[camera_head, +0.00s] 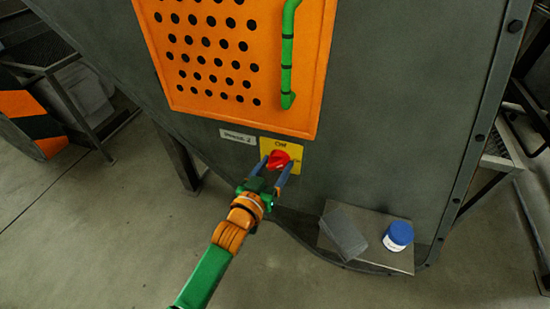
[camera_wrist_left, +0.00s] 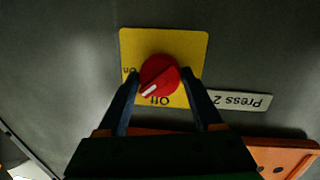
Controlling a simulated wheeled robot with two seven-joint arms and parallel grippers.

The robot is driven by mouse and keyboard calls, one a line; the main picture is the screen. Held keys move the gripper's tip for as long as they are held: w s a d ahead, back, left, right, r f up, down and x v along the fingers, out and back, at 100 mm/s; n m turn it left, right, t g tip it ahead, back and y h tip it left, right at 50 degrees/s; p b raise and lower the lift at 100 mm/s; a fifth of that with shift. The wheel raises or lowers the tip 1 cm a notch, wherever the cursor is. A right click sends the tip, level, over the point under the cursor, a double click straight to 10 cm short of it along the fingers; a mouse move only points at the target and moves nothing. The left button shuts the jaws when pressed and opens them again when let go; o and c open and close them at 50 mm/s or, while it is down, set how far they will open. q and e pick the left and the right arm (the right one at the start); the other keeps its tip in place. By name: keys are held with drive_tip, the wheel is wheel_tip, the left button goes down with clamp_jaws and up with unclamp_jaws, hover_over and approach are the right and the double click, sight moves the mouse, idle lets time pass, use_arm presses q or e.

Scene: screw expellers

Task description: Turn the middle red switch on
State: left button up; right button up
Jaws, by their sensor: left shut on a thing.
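The red switch (camera_head: 278,159) is a round knob on a yellow plate (camera_head: 296,149) on the grey machine wall, below the orange panel. My left gripper (camera_head: 276,165) is shut on it, one finger on each side. In the left wrist view, the red switch (camera_wrist_left: 160,72) appears upside down between the two fingers (camera_wrist_left: 161,76). Its white mark points to the lower left, between the "Off" and "On" labels. My right gripper is not in view.
A "Press 2" label (camera_head: 238,137) is beside the plate. An orange perforated panel (camera_head: 215,109) with a green handle (camera_head: 287,60) is above. A ledge (camera_head: 380,257) at the lower right holds a grey block (camera_head: 344,233) and a blue-lidded jar (camera_head: 397,236). Floor at left is open.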

use_arm(q)
drive_tip(key=m+y+p, duration=0.1)
drive_tip(key=m, duration=0.2)
drive_tip(key=shift+p, duration=0.3)
drive_tip(key=m, duration=0.2)
drive_tip(key=shift+m+p, duration=0.3)
drive_tip(key=shift+m, duration=0.1)
drive_tip(key=shift+m+y, duration=0.4)
drive_tip(key=shift+m, duration=0.2)
drive_tip(key=shift+r, duration=0.1)
drive_tip(key=o, duration=1.3)
